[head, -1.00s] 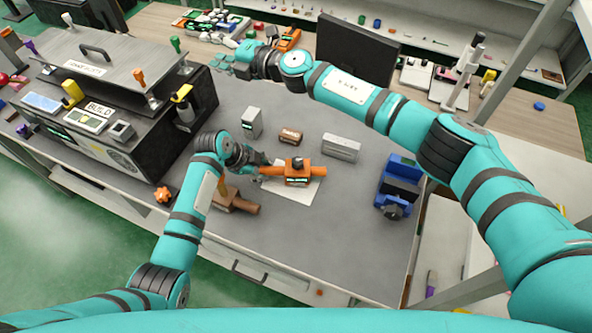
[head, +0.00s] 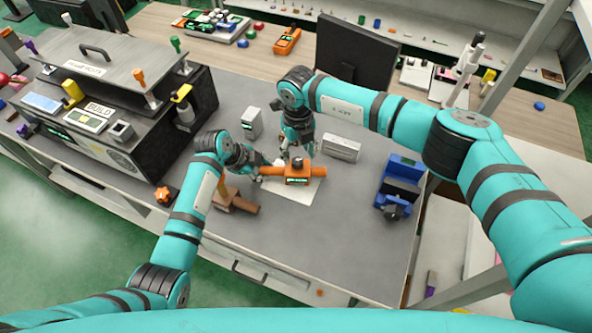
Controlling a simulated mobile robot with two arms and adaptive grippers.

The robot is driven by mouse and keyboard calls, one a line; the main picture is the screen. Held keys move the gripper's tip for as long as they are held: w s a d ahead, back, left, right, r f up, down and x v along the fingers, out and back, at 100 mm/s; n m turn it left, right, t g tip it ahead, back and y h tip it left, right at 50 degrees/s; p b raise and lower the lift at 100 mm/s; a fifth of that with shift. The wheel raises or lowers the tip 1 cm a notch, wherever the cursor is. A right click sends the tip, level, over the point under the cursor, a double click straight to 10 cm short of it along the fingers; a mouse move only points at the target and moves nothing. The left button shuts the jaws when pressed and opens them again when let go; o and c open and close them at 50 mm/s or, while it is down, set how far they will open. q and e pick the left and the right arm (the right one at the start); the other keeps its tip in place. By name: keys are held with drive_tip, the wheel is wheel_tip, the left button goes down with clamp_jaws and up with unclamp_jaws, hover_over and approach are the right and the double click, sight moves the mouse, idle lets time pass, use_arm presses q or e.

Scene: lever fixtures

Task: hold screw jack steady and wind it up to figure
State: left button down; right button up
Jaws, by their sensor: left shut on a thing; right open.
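The screw jack (head: 297,179) is an orange body with a small green-lit display, a bar out each side and a dark knob on top. It rests on a white sheet (head: 303,195) on the grey bench. My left gripper (head: 260,170) is shut on its left end. My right gripper (head: 298,153) is open, pointing down just above and behind the knob. I cannot tell whether its fingers touch the knob. The figure on the display is too small to read.
A grey block (head: 251,123) and a pale grey block (head: 341,148) stand behind the jack. A brown wooden piece (head: 234,202) lies front left, a blue vice-like fixture (head: 399,182) at right. A large dark machine (head: 140,110) fills the left. The bench front is clear.

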sight(298, 161)
drive_tip(key=shift+f, duration=2.25)
drive_tip(key=shift+s+f, duration=0.1)
clamp_jaws()
